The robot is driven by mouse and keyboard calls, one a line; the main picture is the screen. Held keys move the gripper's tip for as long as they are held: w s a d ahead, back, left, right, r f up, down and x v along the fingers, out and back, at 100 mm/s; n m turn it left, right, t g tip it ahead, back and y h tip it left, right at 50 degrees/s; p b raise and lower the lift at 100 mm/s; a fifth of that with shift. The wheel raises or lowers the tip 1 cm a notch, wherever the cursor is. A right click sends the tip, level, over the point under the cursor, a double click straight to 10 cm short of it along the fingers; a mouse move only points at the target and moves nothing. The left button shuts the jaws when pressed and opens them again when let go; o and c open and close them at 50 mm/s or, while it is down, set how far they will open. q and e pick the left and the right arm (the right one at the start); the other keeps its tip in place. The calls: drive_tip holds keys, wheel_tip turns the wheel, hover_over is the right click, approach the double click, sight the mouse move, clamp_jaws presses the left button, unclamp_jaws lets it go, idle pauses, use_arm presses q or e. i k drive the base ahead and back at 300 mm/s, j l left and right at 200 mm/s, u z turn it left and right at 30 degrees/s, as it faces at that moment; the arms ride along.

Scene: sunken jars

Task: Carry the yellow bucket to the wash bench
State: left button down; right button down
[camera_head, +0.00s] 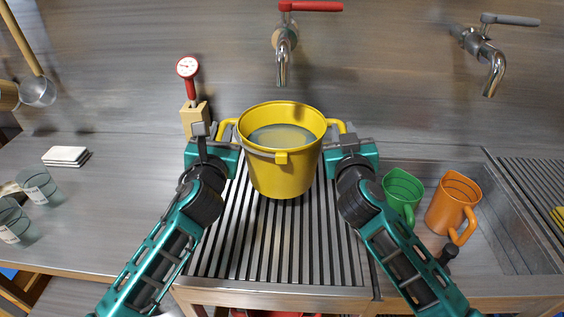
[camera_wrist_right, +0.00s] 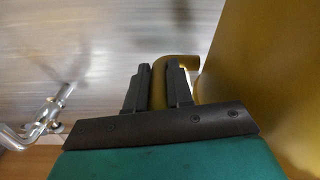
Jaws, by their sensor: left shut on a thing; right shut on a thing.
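The yellow bucket (camera_head: 283,172) is upright over the slatted drainboard (camera_head: 305,262), below the red-handled tap, with cloudy liquid inside. I cannot tell whether its base touches the slats. My left gripper (camera_head: 222,137) is shut on the bucket's left side handle. My right gripper (camera_head: 345,138) is shut on its right side handle. In the right wrist view the fingers (camera_wrist_right: 160,88) close around the yellow handle, beside the bucket wall (camera_wrist_right: 270,80). No surface that I can name for certain as the wash bench stands out.
A red-handled tap (camera_head: 283,50) and a grey-handled tap (camera_head: 487,55) are on the back wall. A green jug (camera_head: 402,192) and an orange jug (camera_head: 453,203) stand at right. Glasses (camera_head: 38,187) and white cloths (camera_head: 66,156) are at left.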

sight(132, 196)
drive_tip(key=j+u, duration=0.15)
drive_tip(key=j, duration=0.5)
drive_tip(key=j+u, duration=0.2)
drive_tip(key=j, duration=0.5)
drive_tip(key=i, duration=0.05)
